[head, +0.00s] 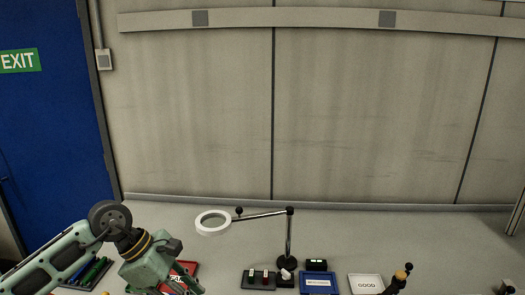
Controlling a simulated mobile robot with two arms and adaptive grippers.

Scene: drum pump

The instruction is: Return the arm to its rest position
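My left arm comes in from the lower left, and its green-grey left gripper (188,289) points down to the right at the bottom edge. Its fingertips are cut off or hard to make out, so I cannot tell whether it is open or holds anything. It is in front of a red tray (190,268), which it partly hides. My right gripper is not clearly in view.
A dark tray with green items (92,272) lies at left. A dark block with small parts (259,279), a blue tray (319,283) and a white tray marked GOOD (366,282) line the front. The back bench is mostly clear.

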